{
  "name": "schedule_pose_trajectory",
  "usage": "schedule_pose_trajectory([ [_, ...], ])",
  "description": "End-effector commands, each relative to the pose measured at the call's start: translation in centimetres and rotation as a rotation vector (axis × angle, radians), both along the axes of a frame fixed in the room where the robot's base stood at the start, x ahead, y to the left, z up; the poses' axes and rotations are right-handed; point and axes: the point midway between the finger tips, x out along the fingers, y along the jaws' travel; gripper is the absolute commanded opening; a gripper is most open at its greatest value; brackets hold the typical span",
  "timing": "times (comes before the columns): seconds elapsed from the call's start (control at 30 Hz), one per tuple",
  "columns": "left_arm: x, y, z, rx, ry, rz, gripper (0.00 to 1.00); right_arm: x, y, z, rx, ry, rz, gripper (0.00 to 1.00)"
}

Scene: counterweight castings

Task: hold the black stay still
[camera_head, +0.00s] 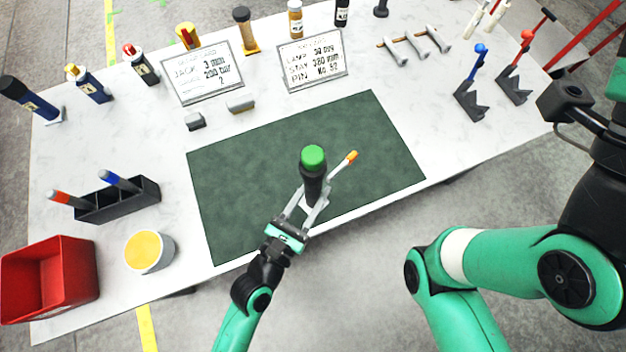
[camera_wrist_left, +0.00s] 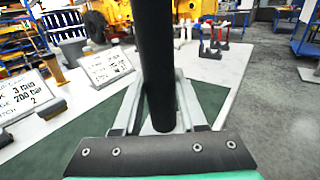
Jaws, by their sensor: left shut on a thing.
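The black stay (camera_head: 313,183) is a black upright cylinder with a green top. It stands on the dark green mat (camera_head: 240,190), near the mat's front edge. My left gripper (camera_head: 303,208) is shut on the stay low down, with one finger on each side. In the left wrist view the stay (camera_wrist_left: 158,60) rises between the fingers (camera_wrist_left: 158,120), and its top is cut off by the frame. A thin white piece with an orange tip (camera_head: 349,159) slants up beside the stay; whether it touches the stay is unclear.
A red bin (camera_head: 62,250), a yellow-topped cup (camera_head: 149,252) and a black pen holder (camera_head: 120,203) stand at the left. Signs (camera_head: 202,73), bottles and small tools line the back. The mat's left part is clear.

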Motion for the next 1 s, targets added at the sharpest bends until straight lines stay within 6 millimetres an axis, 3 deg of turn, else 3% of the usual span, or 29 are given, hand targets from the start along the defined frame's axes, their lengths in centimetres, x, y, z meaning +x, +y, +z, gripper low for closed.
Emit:
schedule_pose_trajectory([
  [1.0, 4.6, 0.0, -3.6, -0.001, -0.004, 0.001, 0.00, 0.0, 0.0, -4.9, 0.000, 0.000, 0.000, 1.00],
])
